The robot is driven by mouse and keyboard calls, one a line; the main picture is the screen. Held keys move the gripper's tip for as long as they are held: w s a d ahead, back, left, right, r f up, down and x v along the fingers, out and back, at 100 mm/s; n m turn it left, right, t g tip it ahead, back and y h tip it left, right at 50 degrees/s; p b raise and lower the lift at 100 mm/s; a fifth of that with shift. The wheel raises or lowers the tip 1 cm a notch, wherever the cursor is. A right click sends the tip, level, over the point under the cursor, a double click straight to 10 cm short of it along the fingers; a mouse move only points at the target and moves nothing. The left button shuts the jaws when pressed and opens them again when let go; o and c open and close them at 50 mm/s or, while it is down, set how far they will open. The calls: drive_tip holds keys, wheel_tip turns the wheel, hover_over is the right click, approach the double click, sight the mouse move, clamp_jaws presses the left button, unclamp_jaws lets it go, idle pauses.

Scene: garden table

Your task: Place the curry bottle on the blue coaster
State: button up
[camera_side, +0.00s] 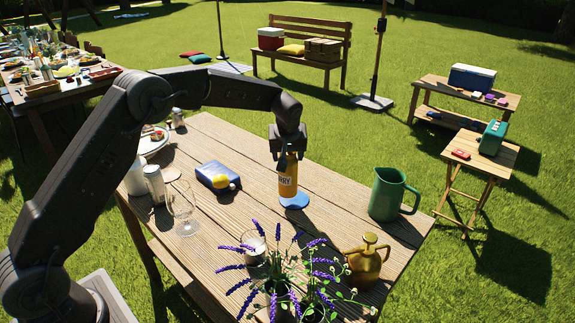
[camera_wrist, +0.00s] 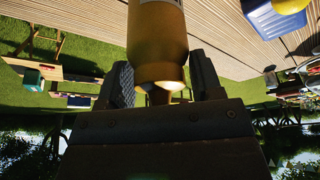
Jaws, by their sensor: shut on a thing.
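The curry bottle (camera_side: 288,183) is yellow-orange with a pale label and stands upright at the middle of the wooden table (camera_side: 330,184). My gripper (camera_side: 287,158) is shut on its upper part from above. In the wrist view the bottle (camera_wrist: 158,55) fills the space between the two fingers (camera_wrist: 160,88).
A blue box (camera_side: 214,172) with a yellow item (camera_side: 221,181) lies left of the bottle. A wine glass (camera_side: 182,200) is at left, purple flowers (camera_side: 290,270) in front.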

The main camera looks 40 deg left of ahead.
drive_tip(key=shift+f, duration=1.85)
drive_tip(key=o, duration=1.4)
drive_tip(key=shift+f, duration=0.2)
drive_tip(key=shift+o, duration=0.2)
drive_tip(key=v, duration=1.2)
drive_tip(key=shift+s+r, duration=0.15)
drive_tip(key=shift+r, duration=0.1)
drive_tip(key=s+d+r+m, duration=0.1)
drive_tip(key=s+r+m, duration=0.1)
drive_tip(key=s+r, duration=0.6)
drive_tip(key=s+d+f+m+t+h, duration=0.1)
drive_tip(key=s+d+m, duration=0.1)
drive_tip(key=s, duration=1.2)
drive_tip(key=s+d+f+m+t+h, duration=0.1)
drive_tip(key=s+m, duration=0.4)
drive_tip(key=s, duration=0.9)
drive_tip(key=shift+d+h, duration=0.45)
drive_tip(key=shift+h, duration=0.05)
